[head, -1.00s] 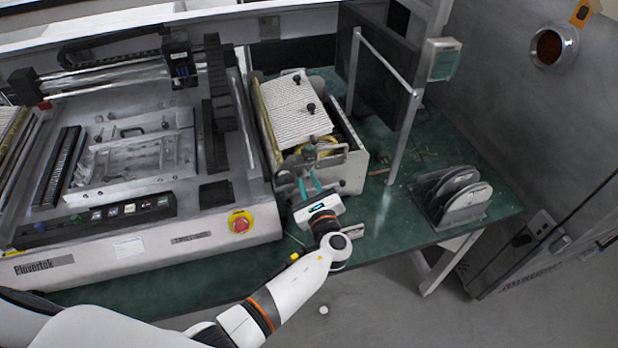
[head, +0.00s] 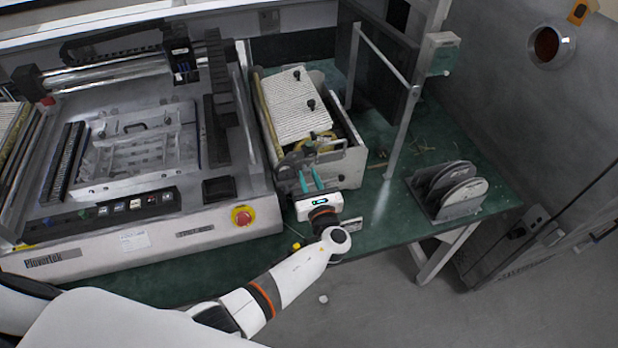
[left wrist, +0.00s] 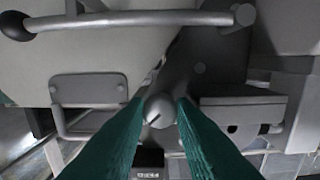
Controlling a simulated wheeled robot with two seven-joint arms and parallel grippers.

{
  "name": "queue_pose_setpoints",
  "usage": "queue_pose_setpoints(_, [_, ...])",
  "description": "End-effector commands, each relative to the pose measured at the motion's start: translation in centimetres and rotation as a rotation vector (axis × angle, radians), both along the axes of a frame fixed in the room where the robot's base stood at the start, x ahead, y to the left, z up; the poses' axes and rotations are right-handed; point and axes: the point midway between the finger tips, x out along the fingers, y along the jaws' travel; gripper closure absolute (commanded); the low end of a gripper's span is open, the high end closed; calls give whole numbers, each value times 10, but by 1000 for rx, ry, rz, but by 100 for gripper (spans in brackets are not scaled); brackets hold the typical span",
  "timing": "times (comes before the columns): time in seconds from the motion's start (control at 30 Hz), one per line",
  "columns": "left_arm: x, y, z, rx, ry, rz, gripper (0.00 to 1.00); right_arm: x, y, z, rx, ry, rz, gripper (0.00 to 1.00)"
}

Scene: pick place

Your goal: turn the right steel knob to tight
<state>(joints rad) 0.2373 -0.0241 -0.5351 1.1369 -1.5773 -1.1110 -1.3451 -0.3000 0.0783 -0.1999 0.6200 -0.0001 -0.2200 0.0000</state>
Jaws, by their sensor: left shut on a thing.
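A round steel knob (left wrist: 160,111) with a dark line on its face sits between the teal fingertips of my left gripper (left wrist: 158,108) in the left wrist view. The gripper is shut on it, with one finger on each side. In the head view my left gripper (head: 311,180) reaches the front of the small grey unit (head: 352,167) with the ribbed white top. The knob is too small and covered to make out there. I cannot tell from these views whether it is tight. My right gripper is not in view.
A metal bar with a dark round end (left wrist: 14,26) crosses above the knob in the left wrist view. The large machine with a red stop button (head: 242,216) stands left of the unit.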

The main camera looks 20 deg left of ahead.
Motion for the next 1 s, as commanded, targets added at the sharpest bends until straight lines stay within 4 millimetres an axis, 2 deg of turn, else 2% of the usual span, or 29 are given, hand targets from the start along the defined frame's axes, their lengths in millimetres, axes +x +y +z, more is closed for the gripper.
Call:
queue_pose_setpoints(0.17, [-1,0,-1,1,3,0,99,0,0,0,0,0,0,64])
queue_pose_setpoints(0.2, [-1,0,-1,1,3,0,75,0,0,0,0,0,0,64])
queue_pose_setpoints(0.33, [-1,0,-1,0,2,1,56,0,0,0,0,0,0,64])
queue_pose_setpoints(1.0, [0,5,-1,3,1,9,56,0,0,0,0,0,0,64])
